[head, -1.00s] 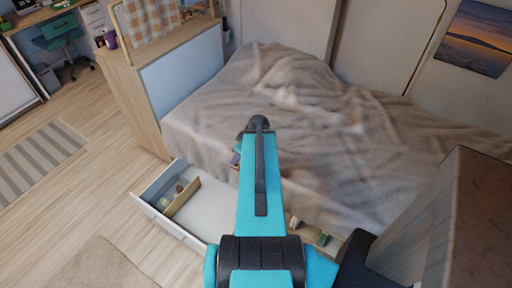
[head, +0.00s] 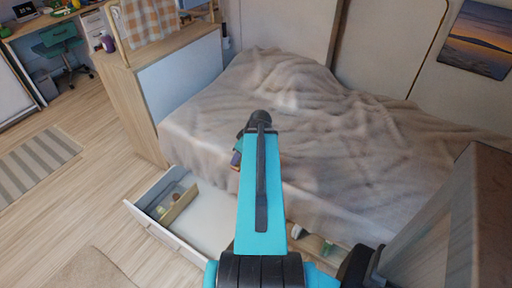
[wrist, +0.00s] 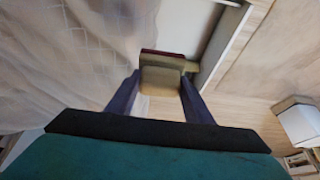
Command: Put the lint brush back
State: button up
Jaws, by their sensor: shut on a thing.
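My gripper (wrist: 160,92) is shut on a small block-like thing, tan with a dark red edge, which I take to be the lint brush (wrist: 161,78). It sits between the two dark blue fingers in the wrist view. In the head view my arm hides most of the gripper; only a bit of a purple-blue finger (head: 236,158) shows beside the bed. The open white drawer (head: 158,228) stands out from under the bed, below and to the left of the gripper. A wooden divider (head: 179,204) splits it, with small pale and greenish items in the left compartment.
The bed (head: 330,130) with its rumpled beige cover fills the middle. A wooden cabinet (head: 135,105) stands at its left end. A green item (head: 328,249) lies low, right of my arm. Wooden floor (head: 95,195) is open at left, with a striped rug (head: 35,165).

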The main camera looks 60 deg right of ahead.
jog(key=shift+s+d+f+b, duration=0.2)
jog(key=shift+d+b, duration=0.3)
jog(key=shift+b, duration=3.1)
jog(key=d, duration=1.3)
jog(key=shift+w+d+f, duration=0.15)
jog(key=shift+w+f, duration=0.25)
jog(key=shift+f, duration=0.05)
jog(key=shift+f, duration=0.15)
jog(key=shift+f, duration=1.6)
jog(key=shift+f, duration=0.15)
jog(key=o, duration=1)
jog(key=v, duration=1.2)
